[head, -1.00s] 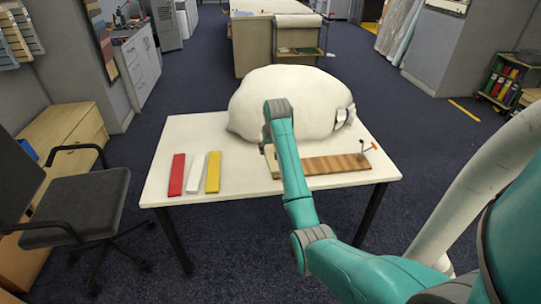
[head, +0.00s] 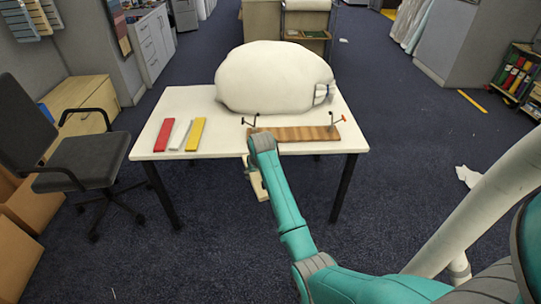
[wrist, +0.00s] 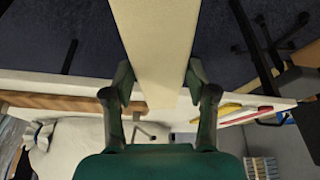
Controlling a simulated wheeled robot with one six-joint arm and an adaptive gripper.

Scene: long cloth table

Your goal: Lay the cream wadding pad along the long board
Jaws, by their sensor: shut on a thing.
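My gripper (wrist: 160,72) is shut on the cream wadding pad (wrist: 160,40), a long pale strip running away between its two fingers in the wrist view. In the head view the pad (head: 258,186) shows partly below the table's front edge, beside my arm. My arm hides most of the gripper there. The long board (head: 310,134) is brown and striped and lies along the table's front edge. An upright metal fitting stands at each end of it. The pad is apart from the board's top.
A big white sack (head: 275,78) fills the table's back, behind the board. Red (head: 174,131), whitish (head: 180,133) and yellow (head: 196,134) strips lie at the left on the white table (head: 222,139). A dark chair (head: 70,140) stands left of it. Floor in front is clear.

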